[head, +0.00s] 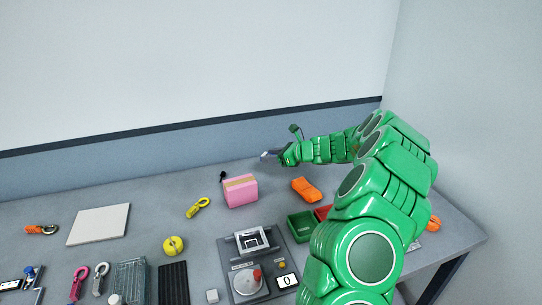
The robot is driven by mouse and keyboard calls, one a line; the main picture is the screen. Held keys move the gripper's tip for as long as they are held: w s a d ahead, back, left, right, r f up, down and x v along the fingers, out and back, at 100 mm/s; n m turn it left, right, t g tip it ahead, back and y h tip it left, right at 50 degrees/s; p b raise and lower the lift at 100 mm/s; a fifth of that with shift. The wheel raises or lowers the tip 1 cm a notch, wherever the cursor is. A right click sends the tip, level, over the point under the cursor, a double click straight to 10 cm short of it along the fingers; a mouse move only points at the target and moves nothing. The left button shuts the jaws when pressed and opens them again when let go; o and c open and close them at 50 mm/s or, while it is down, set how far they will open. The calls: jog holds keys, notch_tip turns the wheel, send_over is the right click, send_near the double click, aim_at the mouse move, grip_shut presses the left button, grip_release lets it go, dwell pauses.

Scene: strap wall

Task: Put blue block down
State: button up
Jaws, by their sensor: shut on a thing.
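My gripper (270,156) is at the end of my green arm, reaching left over the back of the table near the wall. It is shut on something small. A bluish-grey shape shows at the fingertips, which fits the blue block, but it is too small to tell block from fingers clearly. The gripper is above and behind the pink box (241,192) and appears apart from it. I cannot tell its height above the table (150,215). No other blue block shows clearly.
An orange item (306,189) lies right of the pink box. A yellow hook (198,207), a yellow roll (173,246) and a white panel (99,225) lie to the left. A device (250,270) and a green tray (300,228) stand in front. The back left has free room.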

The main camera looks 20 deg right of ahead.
jog(key=shift+s+a+r, duration=0.1)
jog(key=shift+s+r, duration=0.15)
jog(key=shift+s, duration=0.25)
jog(key=shift+s+a+r, duration=0.1)
jog(key=shift+s+r, duration=0.1)
jog(key=shift+s, duration=0.25)
